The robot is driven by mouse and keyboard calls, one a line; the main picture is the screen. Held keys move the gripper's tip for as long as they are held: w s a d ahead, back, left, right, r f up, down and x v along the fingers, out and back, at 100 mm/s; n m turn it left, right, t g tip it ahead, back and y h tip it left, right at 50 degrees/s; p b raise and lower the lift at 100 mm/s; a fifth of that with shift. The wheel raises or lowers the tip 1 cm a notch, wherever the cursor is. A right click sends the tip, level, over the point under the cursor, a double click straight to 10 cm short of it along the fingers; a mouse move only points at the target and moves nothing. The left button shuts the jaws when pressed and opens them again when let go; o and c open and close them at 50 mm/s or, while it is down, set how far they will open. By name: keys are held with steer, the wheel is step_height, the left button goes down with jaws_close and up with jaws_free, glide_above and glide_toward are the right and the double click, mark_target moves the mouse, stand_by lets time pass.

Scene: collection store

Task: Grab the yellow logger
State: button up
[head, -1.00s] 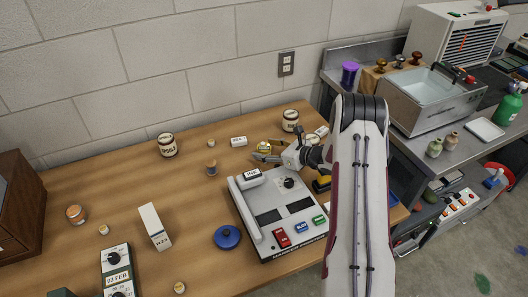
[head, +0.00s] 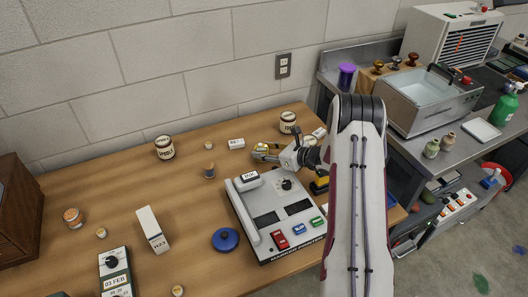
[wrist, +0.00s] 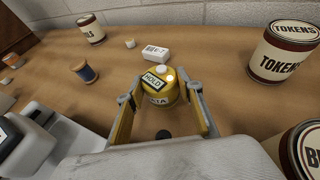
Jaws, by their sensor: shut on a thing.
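The yellow logger (wrist: 159,89) is a small round yellow thing with a "HOLD" label and a white knob on top. In the wrist view it sits between the two fingers of my gripper (wrist: 162,104), which are shut on it from both sides. In the head view my gripper (head: 270,154) is low over the wooden table behind the grey console, and the logger (head: 260,148) shows only in part there. I cannot tell whether it touches the table.
A white box (wrist: 155,54) lies just beyond the logger. The "TOKENS" tin (wrist: 283,52) stands to the right, with another tin (wrist: 304,150) nearer. A blue spool (wrist: 84,72) stands to the left. The grey console (head: 282,217) is in front of my gripper in the head view.

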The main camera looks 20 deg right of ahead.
mark_target(265, 149)
steer(key=shift+r, duration=4.8)
